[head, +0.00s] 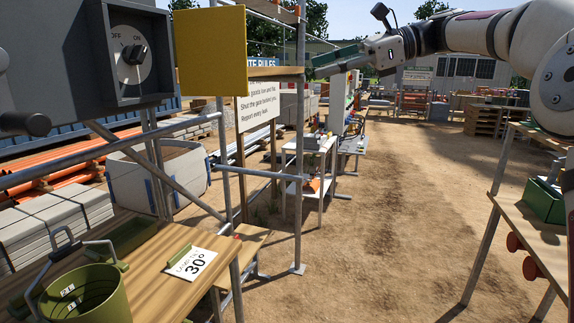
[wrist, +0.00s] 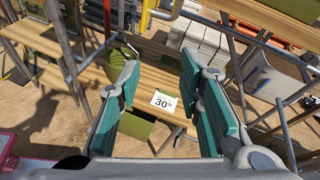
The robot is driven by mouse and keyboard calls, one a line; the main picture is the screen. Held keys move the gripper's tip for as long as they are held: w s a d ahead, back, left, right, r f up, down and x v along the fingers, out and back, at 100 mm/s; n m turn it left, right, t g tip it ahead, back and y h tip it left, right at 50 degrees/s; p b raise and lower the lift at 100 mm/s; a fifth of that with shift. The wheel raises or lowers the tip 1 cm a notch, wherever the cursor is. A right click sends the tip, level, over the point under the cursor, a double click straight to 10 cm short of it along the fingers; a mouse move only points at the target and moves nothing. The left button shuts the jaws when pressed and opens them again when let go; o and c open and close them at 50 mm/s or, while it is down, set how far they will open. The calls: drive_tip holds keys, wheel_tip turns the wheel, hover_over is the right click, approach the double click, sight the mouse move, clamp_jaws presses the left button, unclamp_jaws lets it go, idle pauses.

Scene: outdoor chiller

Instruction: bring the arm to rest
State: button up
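My arm reaches in from the upper right of the head view, held high and stretched to the left. My gripper (head: 322,64) is at the upper middle of that view, beside the scaffold post and far above the ground. In the wrist view, my gripper (wrist: 162,64) has its two teal-padded fingers wide apart, with nothing between them. The fingers point down over a wooden bench, which lies well below. A white card reading 30° (wrist: 165,101) shows on the bench between the fingers; it also shows in the head view (head: 191,263).
Scaffold poles (head: 300,150) and a yellow panel (head: 210,52) stand left of my gripper. A grey box with an OFF/ON knob (head: 134,54) is at upper left. A green bucket (head: 88,296) stands on the bench. Open sandy ground (head: 390,220) fills the middle; another bench (head: 535,235) is right.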

drive_tip(key=s+a+f+n+t+h, duration=0.25)
drive_tip(key=s+f+n+h, duration=0.3)
drive_tip(key=s+f, duration=0.4)
drive_tip(key=s+d+f+n+h, duration=0.3)
drive_tip(key=s+d+f, duration=0.1)
drive_tip(key=s, duration=0.4)
drive_tip(key=s+d+f+n+t+h, duration=0.1)
drive_tip(key=s+d+f+n+h, duration=0.2)
drive_tip(key=s, duration=0.5)
drive_tip(key=s+d+f+n+t+h, duration=0.1)
drive_tip(key=s+d+f+n+h, duration=0.2)
drive_tip(key=s+d+f+n, duration=0.2)
drive_tip(key=s+d+f, duration=0.1)
drive_tip(key=s+f, duration=0.2)
drive_tip(key=s, duration=0.1)
drive_tip(key=shift+d+f, duration=0.15)
drive_tip(key=shift+f, duration=0.15)
